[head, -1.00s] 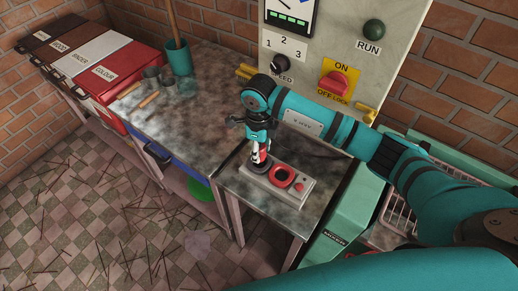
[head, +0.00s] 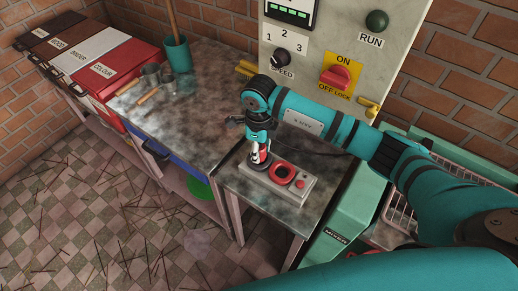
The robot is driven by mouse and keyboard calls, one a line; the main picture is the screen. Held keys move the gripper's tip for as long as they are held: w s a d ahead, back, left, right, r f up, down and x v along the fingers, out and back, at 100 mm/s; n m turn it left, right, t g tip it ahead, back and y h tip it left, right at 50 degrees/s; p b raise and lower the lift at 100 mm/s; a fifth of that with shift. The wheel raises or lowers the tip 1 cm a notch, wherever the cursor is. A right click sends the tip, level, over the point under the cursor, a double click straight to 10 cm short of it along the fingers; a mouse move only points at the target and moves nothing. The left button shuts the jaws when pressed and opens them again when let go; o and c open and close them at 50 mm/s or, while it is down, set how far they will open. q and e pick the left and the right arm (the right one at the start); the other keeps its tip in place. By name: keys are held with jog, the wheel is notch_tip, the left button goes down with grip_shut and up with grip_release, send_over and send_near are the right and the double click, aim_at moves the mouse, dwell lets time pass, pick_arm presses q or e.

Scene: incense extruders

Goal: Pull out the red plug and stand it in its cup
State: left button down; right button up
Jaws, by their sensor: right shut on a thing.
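A small grey box (head: 277,190) sits on the bench at the lower middle. It has a dark round socket (head: 259,168) at its left, a red-rimmed cup (head: 283,173) in the middle and a red button (head: 300,184) at the right. The red plug (head: 264,156) shows as a small patch of red at the socket; fingers cover most of it. My right gripper (head: 262,153) points down over the socket and is shut on the plug. I cannot tell whether the plug is still seated. My left gripper is out of view.
A control panel with a red switch (head: 336,76) and yellow handles stands behind my right arm. A green mixer (head: 335,225) is to the right. A teal pot (head: 178,54) and scoops stand on the bench at left; bare bench lies between.

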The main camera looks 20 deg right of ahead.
jog(key=shift+f+b, duration=0.5)
jog(key=shift+f, duration=0.05)
jog(key=o, duration=1.2)
notch_tip(320, 180, up, 12)
jog(key=shift+r, duration=0.1)
